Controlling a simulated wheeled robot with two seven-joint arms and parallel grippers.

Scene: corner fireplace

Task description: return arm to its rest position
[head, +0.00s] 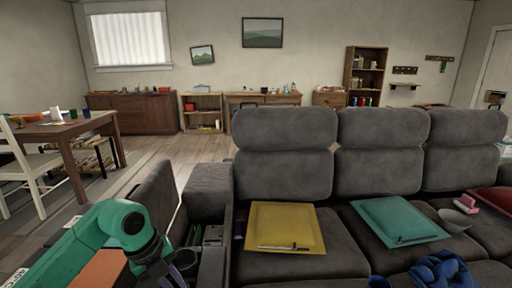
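My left arm (95,230), green with a dark wrist, comes in from the lower left of the head view. It is bent, with its wrist beside the left armrest of the grey sofa (285,145). The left gripper (182,268) points down near the bottom edge, close to the armrest compartment; its fingers are dark and too unclear to tell open from shut. I see nothing clearly held in it. My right arm and gripper are not in view.
A yellow cushion (284,227) and a teal cushion (398,221) lie on the seats, each with a slim object on it. A grey bowl (455,219) and a crumpled blue item (443,270) lie to the right. A wooden table (72,129) and white chair (25,170) stand left.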

